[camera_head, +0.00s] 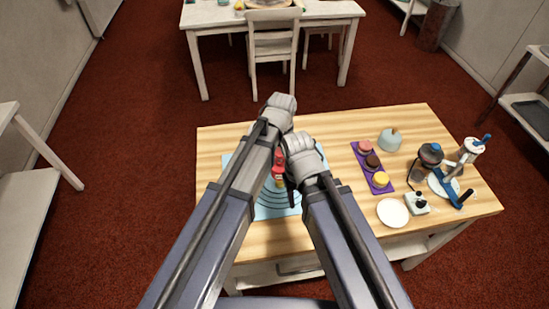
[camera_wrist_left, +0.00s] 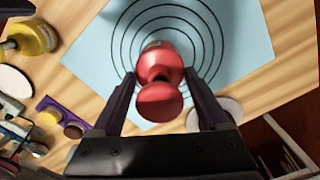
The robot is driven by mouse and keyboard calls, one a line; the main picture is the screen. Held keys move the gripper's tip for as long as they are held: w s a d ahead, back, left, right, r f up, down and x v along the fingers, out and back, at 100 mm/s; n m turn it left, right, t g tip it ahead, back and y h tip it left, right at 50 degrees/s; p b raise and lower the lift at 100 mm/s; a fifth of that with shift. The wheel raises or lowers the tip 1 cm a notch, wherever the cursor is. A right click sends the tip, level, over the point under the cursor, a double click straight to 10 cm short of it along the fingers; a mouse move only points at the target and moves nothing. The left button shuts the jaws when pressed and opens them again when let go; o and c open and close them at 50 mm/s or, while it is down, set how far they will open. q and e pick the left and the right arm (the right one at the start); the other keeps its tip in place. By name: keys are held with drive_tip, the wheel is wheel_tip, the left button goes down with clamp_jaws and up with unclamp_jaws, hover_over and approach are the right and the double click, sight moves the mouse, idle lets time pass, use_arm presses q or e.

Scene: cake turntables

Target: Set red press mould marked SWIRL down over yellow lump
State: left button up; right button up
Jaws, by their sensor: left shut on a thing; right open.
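The red press mould (camera_head: 279,168) shows between my two arms over the blue mat in the head view. In the left wrist view the red mould (camera_wrist_left: 160,98) sits between the fingers of my left gripper (camera_wrist_left: 160,78), which is shut on it, above the ringed mat. A mark on it cannot be read. A yellow lump (camera_head: 381,180) stands at the near end of a purple tray, right of my grippers; it also shows in the left wrist view (camera_wrist_left: 48,118). My right gripper (camera_head: 291,190) is open beside the mould, partly hidden by its own arm.
The purple tray (camera_head: 362,164) also bears a pink lump (camera_head: 366,146) and a brown lump (camera_head: 373,161). A grey-blue dome (camera_head: 390,140), a white plate (camera_head: 393,213) and several tools crowd the table's right. A yellow thing (camera_wrist_left: 32,38) shows in the left wrist view.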

sight(281, 167)
use_arm(q)
drive_tip(key=shift+s+f, duration=0.1)
use_arm(e)
drive_tip(key=shift+s+d+f, duration=0.1)
use_arm(q)
drive_tip(key=shift+f+b, duration=0.5)
drive_tip(key=shift+b, duration=0.1)
drive_tip(key=shift+f+b, duration=1.15)
drive_tip(key=shift+b, duration=0.05)
use_arm(e)
drive_tip(key=shift+f, duration=1.65)
use_arm(q)
drive_tip(key=shift+f, duration=0.2)
use_arm(e)
drive_tip(key=shift+f, duration=0.2)
use_arm(q)
drive_tip(key=shift+f+b, duration=1.8)
drive_tip(key=shift+b, duration=0.2)
use_arm(e)
drive_tip(key=shift+f, duration=1.8)
use_arm(q)
drive_tip(key=o, duration=1.4)
drive_tip(key=shift+r, duration=0.1)
use_arm(e)
drive_tip(key=shift+r, duration=0.15)
use_arm(q)
drive_tip(key=shift+r, duration=0.1)
use_arm(e)
drive_tip(key=shift+r, duration=0.1)
